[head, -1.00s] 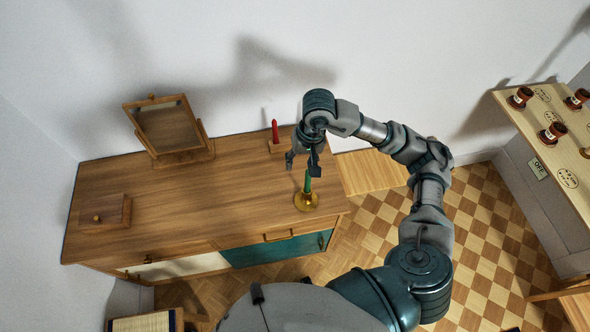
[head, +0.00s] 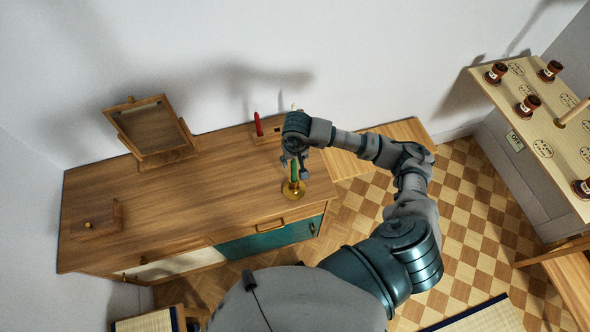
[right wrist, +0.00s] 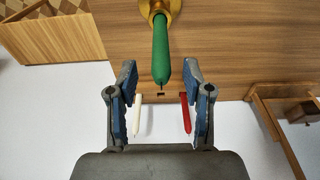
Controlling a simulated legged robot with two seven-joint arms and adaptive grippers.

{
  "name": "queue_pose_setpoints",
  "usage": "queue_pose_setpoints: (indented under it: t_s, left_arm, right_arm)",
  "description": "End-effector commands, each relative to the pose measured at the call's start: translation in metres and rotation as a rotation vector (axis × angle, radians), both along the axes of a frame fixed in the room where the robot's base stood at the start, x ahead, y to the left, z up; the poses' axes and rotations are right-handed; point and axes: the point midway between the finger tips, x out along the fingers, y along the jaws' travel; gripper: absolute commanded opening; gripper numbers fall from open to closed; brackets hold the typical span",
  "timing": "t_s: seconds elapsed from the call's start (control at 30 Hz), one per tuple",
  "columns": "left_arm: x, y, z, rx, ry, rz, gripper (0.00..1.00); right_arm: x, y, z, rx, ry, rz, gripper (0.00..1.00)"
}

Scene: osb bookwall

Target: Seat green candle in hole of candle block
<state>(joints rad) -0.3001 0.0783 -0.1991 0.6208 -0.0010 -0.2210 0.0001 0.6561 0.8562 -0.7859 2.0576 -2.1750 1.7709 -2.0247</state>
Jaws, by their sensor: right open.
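The green candle (head: 294,171) stands upright in a brass holder (head: 293,190) near the dresser's right front corner. The right wrist view shows the green candle (right wrist: 160,52) with its tip end between my open fingers, with a gap on each side. My right gripper (head: 296,167) is above and around the candle's upper part, open and empty. The candle block (head: 269,137) sits at the dresser's back edge, partly hidden by my arm. It bears a red candle (head: 258,124) and a white candle (right wrist: 138,112), with a dark hole (right wrist: 161,94) between them. My left gripper is out of view.
A tilting mirror (head: 152,130) and a small wooden box (head: 97,220) stand on the wooden dresser (head: 200,205). The dresser top's middle is clear. A board with several dark red spools (head: 528,104) is at the right.

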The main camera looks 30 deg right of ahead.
Motion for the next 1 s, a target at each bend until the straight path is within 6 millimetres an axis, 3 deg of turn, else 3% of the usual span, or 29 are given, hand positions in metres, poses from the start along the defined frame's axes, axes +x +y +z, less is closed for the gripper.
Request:
queue_pose_setpoints:
  t_s: [0.1, 0.23, 0.5, 0.57, 0.7, 1.0]
  left_arm:
    - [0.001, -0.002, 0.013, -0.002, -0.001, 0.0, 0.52]
    - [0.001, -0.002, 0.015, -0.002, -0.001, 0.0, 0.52]
    - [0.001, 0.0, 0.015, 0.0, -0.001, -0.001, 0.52]
    - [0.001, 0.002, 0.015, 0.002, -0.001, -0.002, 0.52]
    - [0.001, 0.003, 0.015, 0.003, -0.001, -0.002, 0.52]
    - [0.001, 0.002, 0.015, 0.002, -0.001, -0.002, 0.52]
  right_arm:
    - [0.001, -0.005, -0.016, -0.001, 0.007, -0.003, 0.5]
    - [0.004, -0.003, -0.033, -0.001, 0.003, -0.001, 0.5]
    - [0.005, -0.005, -0.039, -0.001, 0.0, 0.0, 0.5]
    - [0.005, -0.006, -0.039, 0.0, 0.001, -0.001, 0.38]
    - [0.005, -0.006, -0.039, 0.0, 0.001, -0.001, 0.03]
    - [0.005, -0.006, -0.039, 0.0, 0.002, -0.001, 0.0]
